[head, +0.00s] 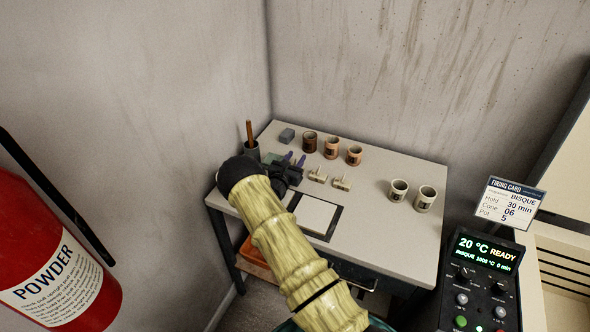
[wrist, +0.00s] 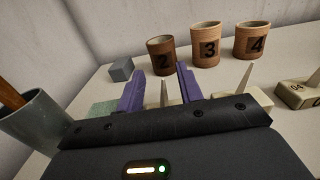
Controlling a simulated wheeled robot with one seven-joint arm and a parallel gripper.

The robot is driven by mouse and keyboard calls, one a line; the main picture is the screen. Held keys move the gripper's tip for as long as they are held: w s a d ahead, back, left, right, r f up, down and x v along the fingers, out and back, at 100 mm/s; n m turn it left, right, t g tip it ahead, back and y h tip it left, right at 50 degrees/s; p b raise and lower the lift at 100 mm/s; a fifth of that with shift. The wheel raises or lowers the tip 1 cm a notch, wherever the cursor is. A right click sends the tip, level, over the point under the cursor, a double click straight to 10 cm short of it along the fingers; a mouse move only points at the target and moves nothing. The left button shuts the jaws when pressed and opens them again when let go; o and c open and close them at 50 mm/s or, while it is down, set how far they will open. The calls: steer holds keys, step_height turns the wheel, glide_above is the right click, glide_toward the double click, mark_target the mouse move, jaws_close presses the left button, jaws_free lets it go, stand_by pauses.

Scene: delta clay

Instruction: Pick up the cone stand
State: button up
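My gripper (wrist: 160,69) has two purple fingers standing apart. In the wrist view a pale pointed cone (wrist: 163,94) shows between them; its base is hidden behind my gripper's body, and no finger visibly touches it. A second cone stand (wrist: 228,97) with a cream base is just right of the right finger. A third, marked 04 (wrist: 298,94), is farther right. In the head view my gripper (head: 295,158) is low over the table's left part, and two cone stands (head: 318,175) (head: 342,184) sit to its right.
Brown numbered cups 2 (wrist: 160,58), 3 (wrist: 206,46) and 4 (wrist: 251,42) stand behind. A grey block (wrist: 121,69) is at back left. A pot with a brown handle (wrist: 36,122) is close on the left.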

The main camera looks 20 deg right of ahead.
mark_target(295, 158)
steer(key=shift+c, duration=0.5)
jaws_close()
steer(key=shift+r, duration=0.15)
step_height(295, 158, up, 10)
steer(key=shift+f+b, duration=0.1)
steer(key=shift+b, duration=0.5)
